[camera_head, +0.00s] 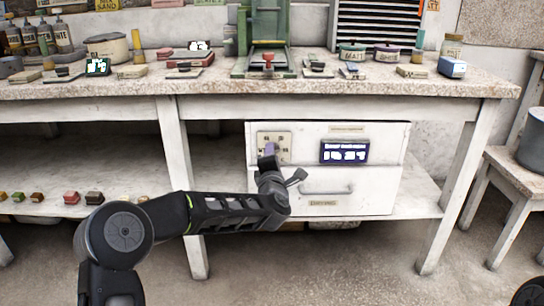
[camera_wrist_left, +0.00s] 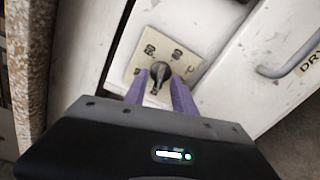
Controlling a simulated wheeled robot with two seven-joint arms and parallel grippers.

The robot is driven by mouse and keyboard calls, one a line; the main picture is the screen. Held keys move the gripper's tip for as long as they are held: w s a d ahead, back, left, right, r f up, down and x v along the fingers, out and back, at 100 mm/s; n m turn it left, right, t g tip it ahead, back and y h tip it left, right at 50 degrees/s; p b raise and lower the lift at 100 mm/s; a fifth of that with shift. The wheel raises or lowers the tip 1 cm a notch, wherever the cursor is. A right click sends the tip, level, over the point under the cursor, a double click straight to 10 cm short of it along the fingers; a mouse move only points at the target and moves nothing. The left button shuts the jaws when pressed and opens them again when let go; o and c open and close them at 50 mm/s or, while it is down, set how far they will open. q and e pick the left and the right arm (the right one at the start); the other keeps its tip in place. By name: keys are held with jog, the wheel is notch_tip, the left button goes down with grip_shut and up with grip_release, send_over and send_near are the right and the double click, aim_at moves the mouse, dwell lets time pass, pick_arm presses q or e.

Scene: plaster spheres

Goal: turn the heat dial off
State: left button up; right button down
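The heat dial is a dark knob (camera_wrist_left: 160,72) on a cream plate (camera_wrist_left: 165,58) with small dark markings around it. The plate (camera_head: 284,137) sits at the upper left of the white cabinet front in the head view, where my arm hides the knob. My left gripper (camera_wrist_left: 160,82) has two purple fingers pointing at the plate. They are apart, one on each side of the knob's lower part. I cannot tell whether they touch it. In the head view the left gripper (camera_head: 270,152) is in front of the plate. My right gripper is not in view.
The white cabinet (camera_head: 380,190) under the workbench (camera_head: 220,86) has a blue display (camera_head: 344,151) right of the plate and a drawer handle (camera_head: 327,189) below. A bench leg (camera_head: 180,170) stands left of the cabinet. A stool (camera_head: 500,185) stands at the right.

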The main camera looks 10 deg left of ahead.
pick_arm(q)
jog(key=p+v, duration=0.2)
jog(key=v, duration=0.6)
jog(key=shift+w, duration=0.1)
